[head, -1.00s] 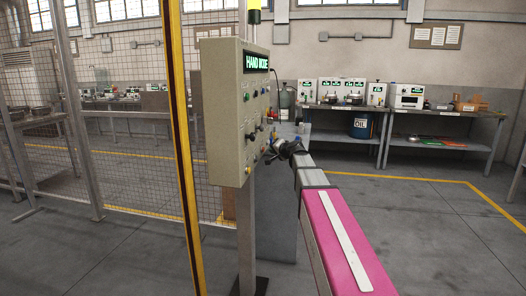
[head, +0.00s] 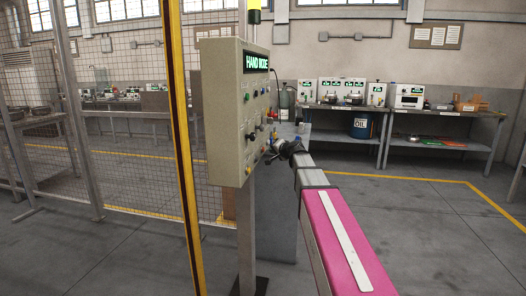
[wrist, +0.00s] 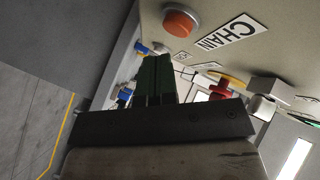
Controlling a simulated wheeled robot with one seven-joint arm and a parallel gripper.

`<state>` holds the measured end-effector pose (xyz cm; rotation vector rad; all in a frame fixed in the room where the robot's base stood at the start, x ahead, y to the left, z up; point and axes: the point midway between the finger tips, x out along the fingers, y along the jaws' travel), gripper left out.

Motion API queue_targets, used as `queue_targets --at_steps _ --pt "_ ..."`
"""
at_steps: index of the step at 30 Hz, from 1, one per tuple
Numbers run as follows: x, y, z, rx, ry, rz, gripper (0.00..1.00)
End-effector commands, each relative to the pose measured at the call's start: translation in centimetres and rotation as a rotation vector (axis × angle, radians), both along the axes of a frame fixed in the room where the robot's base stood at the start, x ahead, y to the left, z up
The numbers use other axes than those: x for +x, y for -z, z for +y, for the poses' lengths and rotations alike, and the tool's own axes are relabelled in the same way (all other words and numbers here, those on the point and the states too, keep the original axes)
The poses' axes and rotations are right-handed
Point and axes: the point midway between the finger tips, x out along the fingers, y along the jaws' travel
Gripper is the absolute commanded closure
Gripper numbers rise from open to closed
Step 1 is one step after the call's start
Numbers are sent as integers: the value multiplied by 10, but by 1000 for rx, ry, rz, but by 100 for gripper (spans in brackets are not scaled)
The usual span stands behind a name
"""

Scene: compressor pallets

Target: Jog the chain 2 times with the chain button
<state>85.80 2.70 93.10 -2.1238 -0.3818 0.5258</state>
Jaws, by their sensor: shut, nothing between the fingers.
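The control panel (head: 226,115) is a beige box on a post, with a lit HAND MODE display (head: 257,63) and several small knobs and buttons on its face. In the wrist view an orange round button (wrist: 179,22) sits beside a white CHAIN label (wrist: 227,35). My gripper (wrist: 156,62) is shut and empty, its dark green fingers pointing toward the panel. Its fingertips appear below the orange button, with a gap between them in the picture. In the head view my gripper (head: 270,150) is at the lower part of the panel face; contact cannot be told.
A red knob on a yellow plate (wrist: 222,88) and blue knobs (wrist: 125,93) are close around the fingers in the wrist view. A yellow post (head: 184,150) and mesh fence stand left of the panel. Workbenches (head: 440,112) stand at the back. Floor at right is clear.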

Motion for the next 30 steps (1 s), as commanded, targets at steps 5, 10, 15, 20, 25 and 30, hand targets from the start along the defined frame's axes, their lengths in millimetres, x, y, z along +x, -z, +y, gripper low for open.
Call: queue_targets --at_steps 5,10,15,20,25,30 --pt "0 0 0 0 0 0 100" --pt "0 0 0 0 0 0 100" --pt "0 0 1 0 0 0 100" --pt "2 0 5 0 -1 1 100" --pt "3 0 9 1 -1 1 100" --pt "3 0 9 0 0 0 100"
